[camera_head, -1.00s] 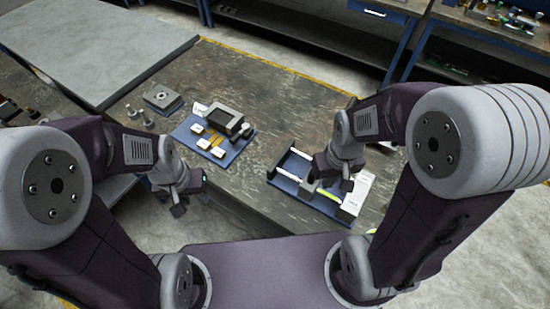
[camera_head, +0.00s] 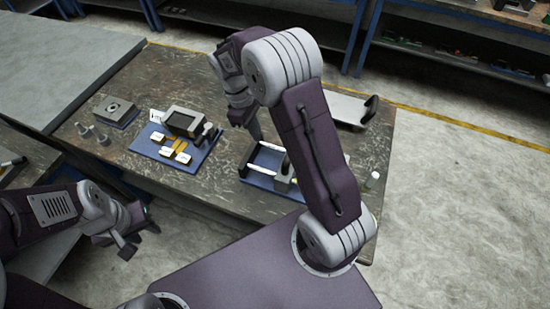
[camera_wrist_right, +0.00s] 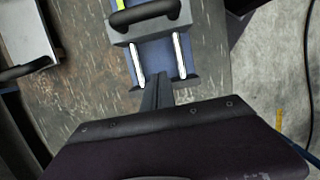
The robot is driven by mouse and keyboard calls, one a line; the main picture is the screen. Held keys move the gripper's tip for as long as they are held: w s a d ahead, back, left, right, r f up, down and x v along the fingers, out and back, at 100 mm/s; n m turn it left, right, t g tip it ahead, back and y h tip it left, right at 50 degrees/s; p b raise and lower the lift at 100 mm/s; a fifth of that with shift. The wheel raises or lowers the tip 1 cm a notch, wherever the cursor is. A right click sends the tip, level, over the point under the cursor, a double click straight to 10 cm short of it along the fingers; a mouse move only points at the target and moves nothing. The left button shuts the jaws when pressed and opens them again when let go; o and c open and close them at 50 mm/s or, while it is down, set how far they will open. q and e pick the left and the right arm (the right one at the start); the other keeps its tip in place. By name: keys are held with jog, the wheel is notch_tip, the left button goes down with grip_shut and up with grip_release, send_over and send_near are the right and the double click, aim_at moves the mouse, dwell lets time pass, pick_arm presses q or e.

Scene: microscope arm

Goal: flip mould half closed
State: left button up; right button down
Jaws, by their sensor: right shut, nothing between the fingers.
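A blue plate (camera_head: 258,182) with two white rails carries a grey block, which the right wrist view also shows with a black handle (camera_wrist_right: 145,14). A grey block with a dark recessed face (camera_head: 187,120) stands on a second blue plate (camera_head: 150,151) to the left; I cannot tell which block is the mould half. My right gripper (camera_head: 250,128) is shut and empty above the rails' left end, its dark fingers (camera_wrist_right: 156,92) seen near that end in the right wrist view. My left gripper (camera_head: 137,238) looks open and empty, off the table's front edge.
White and gold pieces (camera_head: 178,150) lie on the second blue plate. A grey block (camera_head: 115,110) and several small pegs (camera_head: 92,132) stand at the left. A grey plate with a black handle (camera_head: 350,108) lies behind my right arm, which hides part of the railed plate.

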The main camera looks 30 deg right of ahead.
jog(key=shift+s, duration=0.1)
jog(key=x, duration=0.9)
jog(key=shift+d, duration=0.1)
jog(key=shift+s+d+f+p, duration=0.2)
jog(key=shift+s+d+p, duration=0.1)
jog(key=shift+s+d, duration=0.25)
jog(key=shift+s+d+f+p, duration=0.25)
jog(key=shift+s+d, duration=0.2)
jog(key=shift+s, duration=0.15)
jog(key=shift+s+d, duration=0.35)
jog(key=shift+s, duration=0.1)
